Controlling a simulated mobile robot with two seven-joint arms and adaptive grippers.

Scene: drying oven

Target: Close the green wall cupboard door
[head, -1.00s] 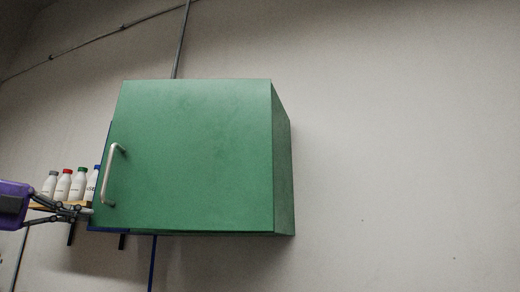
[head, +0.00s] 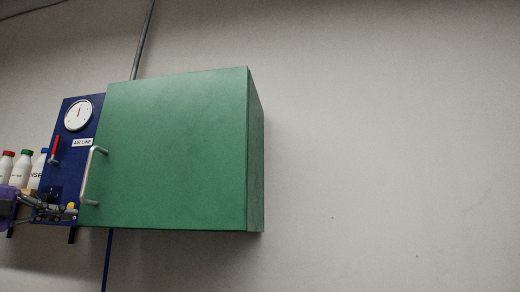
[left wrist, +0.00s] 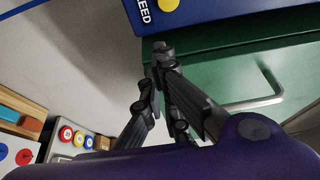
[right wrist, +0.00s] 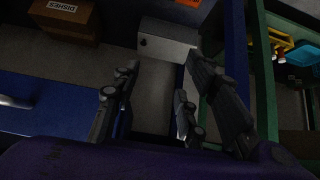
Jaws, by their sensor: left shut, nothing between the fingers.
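The green wall cupboard (head: 256,165) hangs on the wall with its door (head: 175,150) facing me. The door looks shut or nearly so; I cannot tell whether a small gap is left at its handle edge. A pale bar handle (head: 90,176) is on the door's left side and also shows in the left wrist view (left wrist: 262,95). My left gripper (head: 70,212) is shut and empty, just left of the handle's lower end, in front of the blue panel. Its fingers also show in the left wrist view (left wrist: 155,75). My right gripper (right wrist: 162,75) is open and empty, away from the cupboard.
A blue air line panel (head: 72,170) with a gauge (head: 78,115) and a red lever (head: 55,148) is left of the door. Bottles (head: 22,168) stand farther left. The wall right of the cupboard is clear.

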